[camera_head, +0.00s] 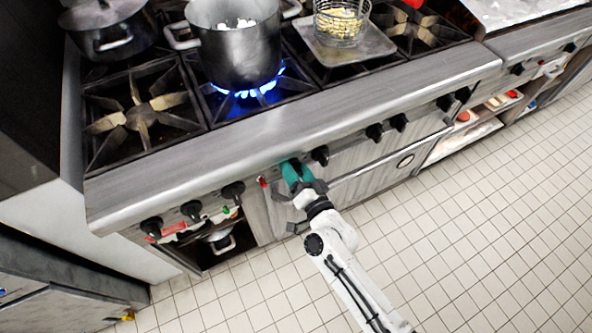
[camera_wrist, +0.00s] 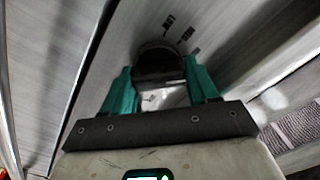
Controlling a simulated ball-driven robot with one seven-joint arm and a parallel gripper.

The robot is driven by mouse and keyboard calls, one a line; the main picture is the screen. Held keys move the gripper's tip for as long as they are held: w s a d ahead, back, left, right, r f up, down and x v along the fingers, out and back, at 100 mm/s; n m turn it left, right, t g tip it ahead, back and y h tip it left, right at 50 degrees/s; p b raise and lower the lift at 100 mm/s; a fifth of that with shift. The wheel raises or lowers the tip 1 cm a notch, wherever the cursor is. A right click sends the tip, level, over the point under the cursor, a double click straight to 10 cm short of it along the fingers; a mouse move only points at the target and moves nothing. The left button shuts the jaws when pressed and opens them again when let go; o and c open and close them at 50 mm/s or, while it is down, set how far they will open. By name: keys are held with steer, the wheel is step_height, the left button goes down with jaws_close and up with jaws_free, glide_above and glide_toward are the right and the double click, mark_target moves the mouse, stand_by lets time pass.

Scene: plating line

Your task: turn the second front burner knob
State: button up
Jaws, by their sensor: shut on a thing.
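A row of black knobs runs along the front panel of the steel range (camera_head: 290,125). In the head view my gripper (camera_head: 297,172) reaches up to the panel with its teal fingers around one knob near the middle, which they largely hide. In the wrist view that black knob (camera_wrist: 160,64) sits between the two teal fingers of my gripper (camera_wrist: 161,82), with printed marks on the panel beside it. My gripper is shut on this knob. Another knob (camera_head: 320,154) is just to its right, and another (camera_head: 232,191) is farther left.
A steel pot (camera_head: 237,50) with white pieces inside stands over a blue flame (camera_head: 250,90). A lidded pot (camera_head: 108,25) is at the back left. A wire basket of yellow food (camera_head: 340,22) stands on a tray (camera_head: 350,52). The tiled floor (camera_head: 470,230) is clear.

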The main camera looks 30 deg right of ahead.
stand_by(0.3)
steer(key=o, duration=1)
steer(key=s+b, duration=0.1)
steer(key=s, duration=0.9)
steer(key=shift+s, duration=0.4)
